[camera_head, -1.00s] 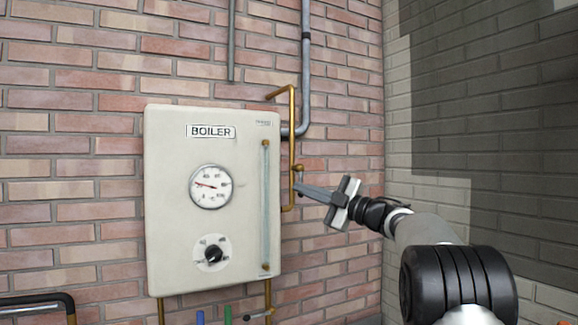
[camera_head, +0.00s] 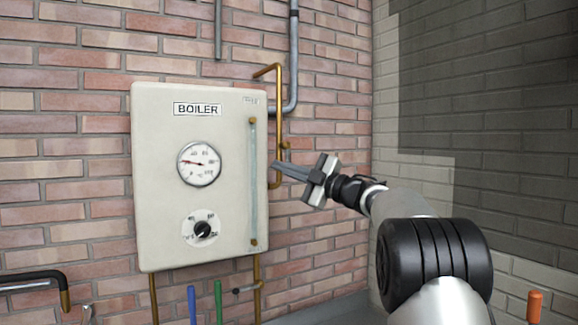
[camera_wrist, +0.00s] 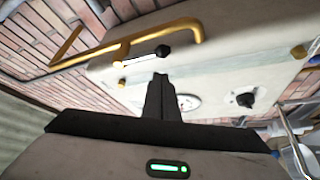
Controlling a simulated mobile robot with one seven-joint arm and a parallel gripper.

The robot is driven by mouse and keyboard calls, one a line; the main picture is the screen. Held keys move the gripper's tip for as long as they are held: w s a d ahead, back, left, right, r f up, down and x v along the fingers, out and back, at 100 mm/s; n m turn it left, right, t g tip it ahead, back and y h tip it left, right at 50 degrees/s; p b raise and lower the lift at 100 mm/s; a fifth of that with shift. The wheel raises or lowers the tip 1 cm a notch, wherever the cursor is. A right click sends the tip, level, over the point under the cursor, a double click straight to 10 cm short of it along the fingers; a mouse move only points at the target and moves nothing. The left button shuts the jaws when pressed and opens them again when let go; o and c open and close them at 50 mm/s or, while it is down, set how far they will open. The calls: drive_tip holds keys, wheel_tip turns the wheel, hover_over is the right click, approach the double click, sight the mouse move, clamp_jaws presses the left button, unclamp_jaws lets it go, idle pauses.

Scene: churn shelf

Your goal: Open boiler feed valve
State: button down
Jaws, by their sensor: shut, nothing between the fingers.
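The white boiler (camera_head: 150,225) hangs on the brick wall, with a round gauge and a black knob on its front. A brass pipe (camera_head: 278,105) runs down its right side. A small brass fitting (camera_head: 286,147) sits on that pipe. In the wrist view the pipe (camera_wrist: 190,22) carries a valve with a pale, black-ended handle (camera_wrist: 142,60), lying roughly along the pipe. My gripper (camera_head: 276,166) is shut and empty, its tips just below the fitting in the picture. In the wrist view the fingers (camera_wrist: 160,78) point just below the handle; contact cannot be told.
A black-and-brass pipe (camera_head: 35,281) is at lower left. A grey block wall (camera_head: 480,130) stands to the right. An orange object (camera_head: 533,307) is at lower right.

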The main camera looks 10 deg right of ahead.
drive_tip(key=s+d+b, duration=0.2)
drive_tip(key=s+d, duration=0.4)
drive_tip(key=s, duration=0.1)
drive_tip(key=shift+s+d, duration=0.2)
drive_tip(key=shift+s, duration=0.05)
drive_tip(key=shift+r, duration=0.2)
